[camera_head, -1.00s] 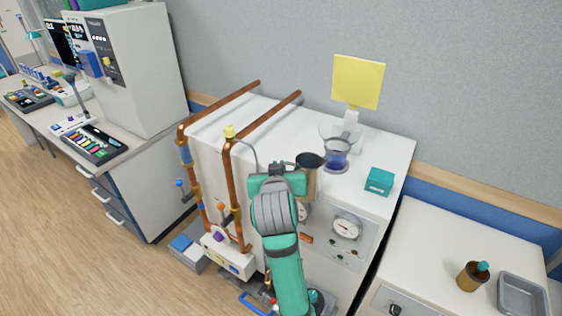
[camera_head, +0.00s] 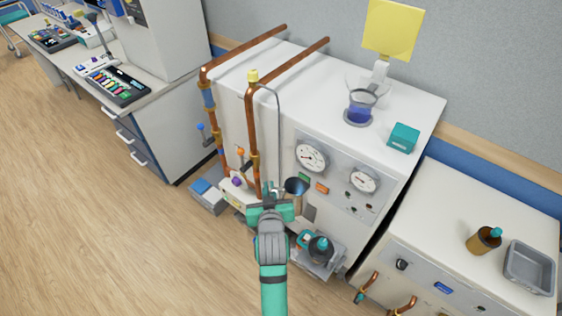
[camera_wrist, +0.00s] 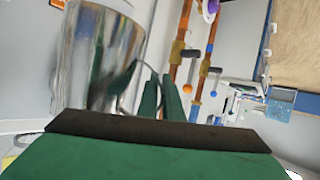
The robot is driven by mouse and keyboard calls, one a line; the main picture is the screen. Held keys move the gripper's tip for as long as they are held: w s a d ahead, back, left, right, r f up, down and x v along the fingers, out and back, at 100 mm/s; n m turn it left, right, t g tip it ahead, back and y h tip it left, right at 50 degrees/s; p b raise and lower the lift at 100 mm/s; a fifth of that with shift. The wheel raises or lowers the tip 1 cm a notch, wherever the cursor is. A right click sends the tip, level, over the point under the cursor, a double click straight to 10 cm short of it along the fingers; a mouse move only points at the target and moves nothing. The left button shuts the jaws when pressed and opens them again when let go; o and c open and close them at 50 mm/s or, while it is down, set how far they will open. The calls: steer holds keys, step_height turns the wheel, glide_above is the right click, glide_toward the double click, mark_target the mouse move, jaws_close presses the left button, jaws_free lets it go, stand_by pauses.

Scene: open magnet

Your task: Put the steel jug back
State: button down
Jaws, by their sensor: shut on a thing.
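The steel jug (camera_wrist: 98,55) fills the upper left of the wrist view, shiny and tilted in the picture, with its handle at the fingers. My gripper (camera_wrist: 165,98) is shut on the jug's handle. In the head view my gripper (camera_head: 270,192) is in front of the white cabinet, below its top. Only the jug's dark open mouth (camera_head: 296,186) and a little of its side show there, just right of the fingers. The rest of its body is hard to make out behind my gripper.
The white cabinet (camera_head: 340,75) carries a blue-filled beaker (camera_head: 361,106) and a teal box (camera_head: 403,138). Copper pipes (camera_head: 252,140) run down its front left. A low platform (camera_head: 322,262) holds a dark bottle (camera_head: 320,248). A brown jar (camera_head: 484,240) and grey tray (camera_head: 529,268) stand right. Floor is clear at left.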

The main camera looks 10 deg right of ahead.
steer(key=s+a+f+y, duration=0.1)
steer(key=s+a+f, duration=0.1)
steer(key=f, duration=0.7)
steer(key=s+a+f+n, duration=0.1)
steer(key=s+a+f, duration=0.1)
steer(key=a+f, duration=0.3)
step_height(320, 180, down, 4)
steer(key=shift+a+r+n+y, duration=0.15)
steer(key=shift+n+y, duration=0.15)
steer(key=shift+y, duration=0.1)
steer(key=shift+w, duration=0.1)
